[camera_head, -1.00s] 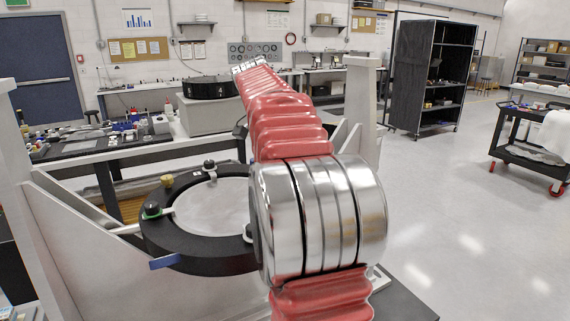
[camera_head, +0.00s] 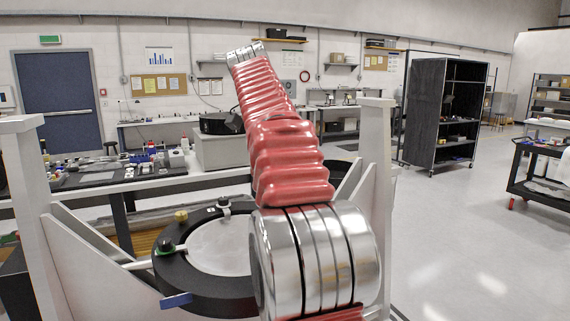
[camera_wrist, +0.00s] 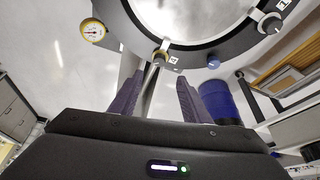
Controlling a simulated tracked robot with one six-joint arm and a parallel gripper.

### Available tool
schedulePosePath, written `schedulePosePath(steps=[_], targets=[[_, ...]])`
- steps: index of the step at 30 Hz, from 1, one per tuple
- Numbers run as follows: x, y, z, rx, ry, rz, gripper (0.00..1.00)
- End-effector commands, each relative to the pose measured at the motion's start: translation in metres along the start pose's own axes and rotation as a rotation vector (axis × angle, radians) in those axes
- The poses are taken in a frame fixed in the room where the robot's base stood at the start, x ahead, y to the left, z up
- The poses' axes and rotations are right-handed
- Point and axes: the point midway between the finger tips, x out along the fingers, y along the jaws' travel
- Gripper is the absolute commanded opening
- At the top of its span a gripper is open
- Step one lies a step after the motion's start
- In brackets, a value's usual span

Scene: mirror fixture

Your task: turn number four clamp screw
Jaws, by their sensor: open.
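The mirror fixture's black ring (camera_head: 205,287) holds a round pale mirror (camera_head: 222,247) and stands low in the head view. A black clamp (camera_head: 223,204) and a clamp with a green-banded knob (camera_head: 166,246) sit on its rim. In the wrist view the ring (camera_wrist: 205,52) crosses the top. My gripper (camera_wrist: 160,77) is open below the rim, its two purple fingers apart. A clamp screw (camera_wrist: 159,58) with a small label beside it shows beyond and between the fingertips; its number is too small to read. Another labelled clamp (camera_wrist: 270,24) is at right. My gripper is outside the head view.
White frame posts (camera_head: 377,150) flank the ring. A shelf rack (camera_head: 440,115) and a black cart (camera_head: 540,180) stand right, with clear floor between.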

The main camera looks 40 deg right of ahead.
Motion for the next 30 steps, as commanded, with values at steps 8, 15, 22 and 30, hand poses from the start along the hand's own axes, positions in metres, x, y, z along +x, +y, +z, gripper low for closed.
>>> schedulePosePath(steps=[8,15,22,30], targets=[[-0.017,0.000,0.000,-0.001,0.000,0.001,0.43],[-0.018,0.000,0.000,-0.001,0.000,0.001,0.43],[-0.018,0.000,0.000,0.000,0.000,0.001,0.43],[-0.018,0.000,0.000,0.000,0.000,0.000,0.43]])
